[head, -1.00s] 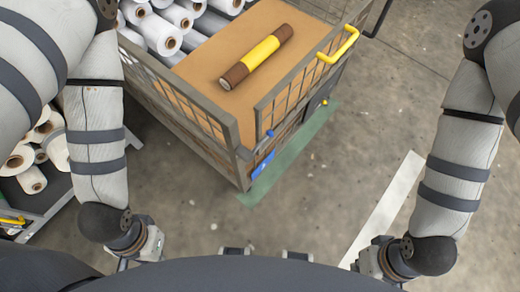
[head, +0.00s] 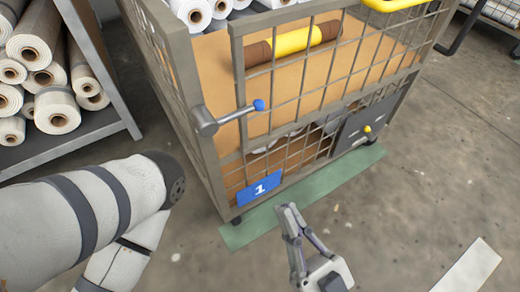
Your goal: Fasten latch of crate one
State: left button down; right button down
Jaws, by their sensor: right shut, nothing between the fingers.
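Crate one is a wire-mesh crate (head: 177,75) with a blue label (head: 260,189) bearing a white 1. Its latch (head: 230,118) is a grey lever with a blue ball end at the near left corner post. The lever sticks out to the right, slightly upward, in front of the mesh. I cannot tell whether it engages anything. My right gripper (head: 289,209) is shut and empty, low in front of the crate, below and right of the latch and apart from it. My left arm shows at the left, but its gripper is out of view.
A dark plate with a yellow knob (head: 367,129) is low on the front. A rack of rolls (head: 110,125) stands at the left.

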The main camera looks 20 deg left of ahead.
pick_arm(q)
jog(key=shift+s+f+b, duration=0.2)
jog(key=shift+f+b, duration=0.05)
jog(key=shift+b, duration=0.2)
pick_arm(e)
jog(key=x, duration=1.4)
